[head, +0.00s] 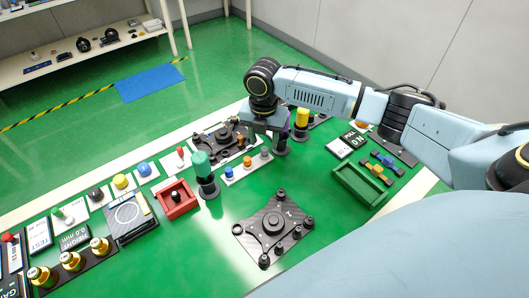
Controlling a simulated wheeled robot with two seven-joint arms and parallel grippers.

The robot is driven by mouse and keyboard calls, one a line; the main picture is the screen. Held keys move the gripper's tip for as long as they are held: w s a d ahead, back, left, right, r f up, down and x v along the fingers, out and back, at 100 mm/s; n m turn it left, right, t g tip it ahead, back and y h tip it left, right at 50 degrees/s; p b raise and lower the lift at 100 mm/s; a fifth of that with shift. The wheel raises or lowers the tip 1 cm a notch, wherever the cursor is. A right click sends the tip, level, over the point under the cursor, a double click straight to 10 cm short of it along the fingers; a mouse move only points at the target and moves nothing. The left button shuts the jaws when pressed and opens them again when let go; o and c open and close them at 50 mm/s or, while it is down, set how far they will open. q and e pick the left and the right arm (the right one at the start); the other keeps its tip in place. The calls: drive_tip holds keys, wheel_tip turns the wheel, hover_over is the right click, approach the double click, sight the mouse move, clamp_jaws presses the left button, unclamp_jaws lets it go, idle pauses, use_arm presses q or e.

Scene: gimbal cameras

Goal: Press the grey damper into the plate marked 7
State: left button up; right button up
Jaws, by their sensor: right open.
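A black plate (252,229) with a "7"-like mark lies on the green table in the lower middle, with a round raised centre and posts at its corners. A white strip (236,181) behind it holds a blue damper (228,172), an orange damper (247,161) and the grey damper (265,152). My right gripper (268,138) points down just behind and above the grey damper. It is open; its fingertips are small and partly hidden, and I cannot tell whether they touch the damper. My left gripper is not in view.
A teal-topped post (202,164) stands left of the strip, and a yellow-topped post (302,118) to its right. Another black plate (205,142) lies behind the strip. A red tray (181,209) and a green tray (360,184) flank the clear table around the marked plate.

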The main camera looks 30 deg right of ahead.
sight(265, 148)
wheel_tip(265, 148, down, 3)
drive_tip(key=shift+d+f, duration=0.1)
drive_tip(key=shift+d, duration=0.05)
drive_tip(key=shift+s, duration=0.1)
clamp_jaws()
